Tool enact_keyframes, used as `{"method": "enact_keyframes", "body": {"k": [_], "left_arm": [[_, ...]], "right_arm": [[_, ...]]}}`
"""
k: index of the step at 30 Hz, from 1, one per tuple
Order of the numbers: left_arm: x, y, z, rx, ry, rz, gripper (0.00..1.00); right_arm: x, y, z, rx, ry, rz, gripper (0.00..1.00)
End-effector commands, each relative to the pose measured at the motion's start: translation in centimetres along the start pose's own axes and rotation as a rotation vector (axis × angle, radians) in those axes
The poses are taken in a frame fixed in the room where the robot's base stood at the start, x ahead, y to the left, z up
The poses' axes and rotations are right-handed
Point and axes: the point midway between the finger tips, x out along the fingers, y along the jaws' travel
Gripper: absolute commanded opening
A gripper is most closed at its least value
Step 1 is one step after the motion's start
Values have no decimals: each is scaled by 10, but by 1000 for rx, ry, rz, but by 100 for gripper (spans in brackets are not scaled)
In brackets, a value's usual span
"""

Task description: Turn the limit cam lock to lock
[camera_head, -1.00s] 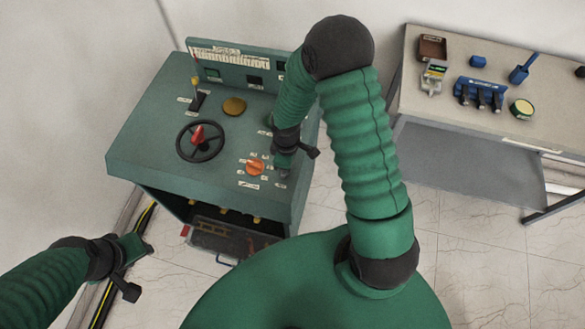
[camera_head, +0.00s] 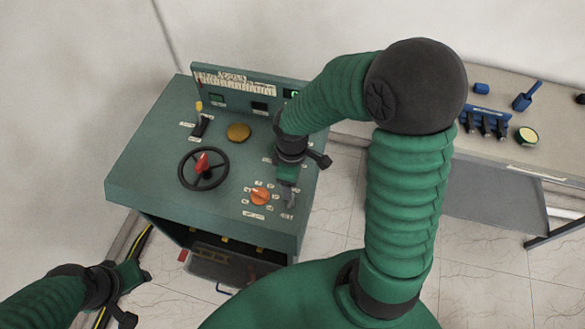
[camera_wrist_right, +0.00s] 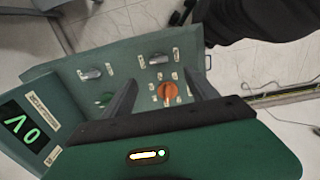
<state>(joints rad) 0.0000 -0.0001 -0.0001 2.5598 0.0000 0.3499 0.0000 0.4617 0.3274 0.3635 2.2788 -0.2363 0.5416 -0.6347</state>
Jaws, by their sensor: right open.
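The green control console (camera_head: 140,150) carries an orange knob (camera_head: 260,196) near its front right edge. The labels are too small to read, so I cannot tell which control is the limit cam lock. My right gripper (camera_head: 288,198) is above the console just right of the orange knob. In the right wrist view, its open, empty fingers (camera_wrist_right: 163,88) frame the orange knob (camera_wrist_right: 168,93), with a grey knob (camera_wrist_right: 158,60) beyond it. Another grey knob (camera_wrist_right: 90,73) and a green knob (camera_wrist_right: 104,98) lie to the left. My left gripper (camera_head: 133,274) is at the lower left, away from the console.
A black handwheel (camera_head: 204,182) with a red centre, a yellow round button (camera_head: 238,132) and a lever (camera_head: 201,124) are on the console. A raised display panel (camera_head: 240,88) stands behind. A side table (camera_head: 500,195) with blue devices is at right, behind my right arm.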

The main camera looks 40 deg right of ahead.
Motion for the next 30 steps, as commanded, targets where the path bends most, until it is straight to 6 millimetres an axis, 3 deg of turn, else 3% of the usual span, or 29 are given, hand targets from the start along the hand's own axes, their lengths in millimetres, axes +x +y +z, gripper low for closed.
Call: {"method": "enact_keyframes", "body": {"k": [3,7,22,26,30], "left_arm": [[-3,0,0,0,-1,0,36],[-3,0,0,0,-1,0,36],[-3,0,-1,0,0,0,36],[27,0,6,0,0,0,36],[77,0,19,0,-2,0,36]], "right_arm": [[-30,3,1,4,3,8,67],[-46,3,1,5,1,7,67],[-52,2,2,5,2,7,67],[-17,-12,0,120,22,30,67],[38,-40,-3,444,111,69,67]]}}
